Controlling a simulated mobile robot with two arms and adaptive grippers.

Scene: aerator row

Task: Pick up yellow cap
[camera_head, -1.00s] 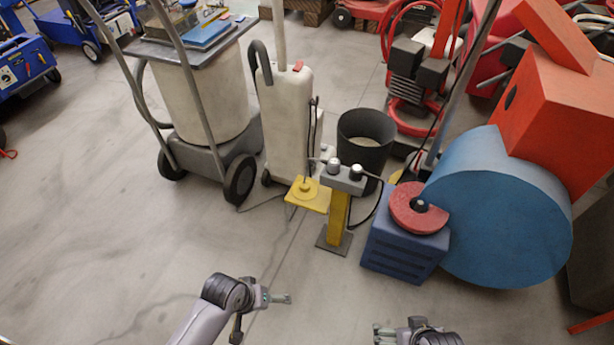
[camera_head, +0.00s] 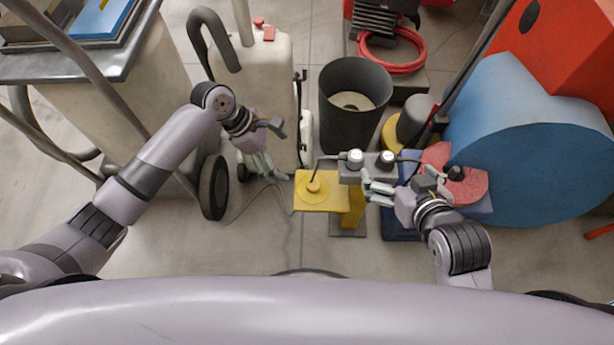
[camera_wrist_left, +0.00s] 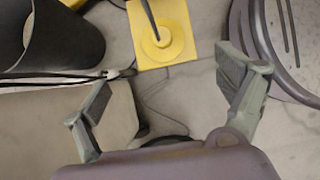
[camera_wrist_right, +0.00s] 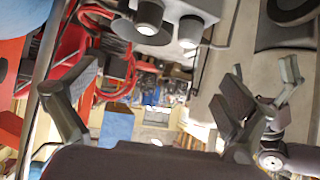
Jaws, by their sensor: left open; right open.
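The yellow cap (camera_head: 313,186) is a small round knob with a thin dark rod rising from it. It sits on a yellow plate (camera_head: 306,203) fixed beside a grey block with two white-topped knobs (camera_head: 368,164). The left wrist view shows the cap (camera_wrist_left: 158,38) on its plate near the top. My left gripper (camera_head: 275,150) is open and empty, left of and behind the plate in the head view; the cap lies ahead of its fingers. My right gripper (camera_head: 373,188) is open, right of the plate, with its fingers near or over the grey block; contact cannot be told.
A black bin (camera_head: 354,120) stands behind the block. A blue drum (camera_head: 535,140) and a red disc (camera_head: 470,182) are on the right. Bare floor shows left of the plate.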

